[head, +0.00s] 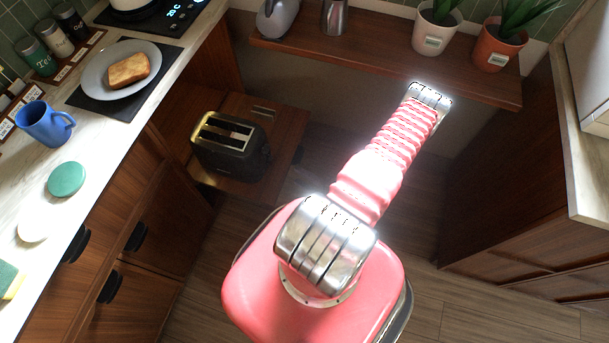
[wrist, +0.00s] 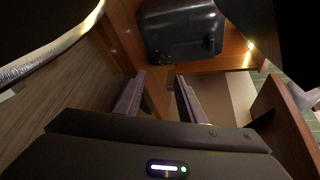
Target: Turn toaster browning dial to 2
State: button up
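The toaster (head: 232,150) is black with a metal top and two slots. It stands on a low wooden shelf in the head view, left of my arm. In the wrist view the dark toaster (wrist: 180,30) is at the top centre, beyond my fingertips. Its browning dial is too dark and small to make out with certainty. My gripper (wrist: 160,78) is open and empty, its two fingers apart and not touching the toaster. In the head view the gripper is hidden beyond the far end of my arm.
The counter at left holds a blue mug (head: 45,124), a plate (head: 96,80) with toast (head: 128,69), and a green disc (head: 66,179). A wooden ledge (head: 370,62) at the back carries a kettle (head: 279,18) and potted plants. Bare floor lies right of my base.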

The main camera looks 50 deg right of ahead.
jog(key=shift+s+r, duration=0.1)
jog(key=shift+s, duration=0.4)
jog(key=shift+w, duration=0.1)
jog(key=m+g+y, duration=0.1)
jog(key=m+y, duration=0.1)
jog(key=y, duration=0.4)
send_near(271, 158)
jog(key=s+d+r, duration=0.3)
jog(key=d+r, duration=0.1)
jog(key=m, duration=0.2)
jog(key=s+m+g, duration=0.1)
jog(key=m, duration=0.2)
jog(key=f+m+g+y, duration=0.1)
jog(key=m, duration=0.1)
jog(key=shift+s+d+f+m, duration=0.1)
jog(key=shift+s+d+m, duration=0.15)
jog(key=shift+m, duration=0.15)
jog(key=x, duration=1.3)
jog(key=shift+w+a+f, duration=0.2)
jog(key=shift+w+a, duration=0.05)
jog(key=shift+a, duration=0.05)
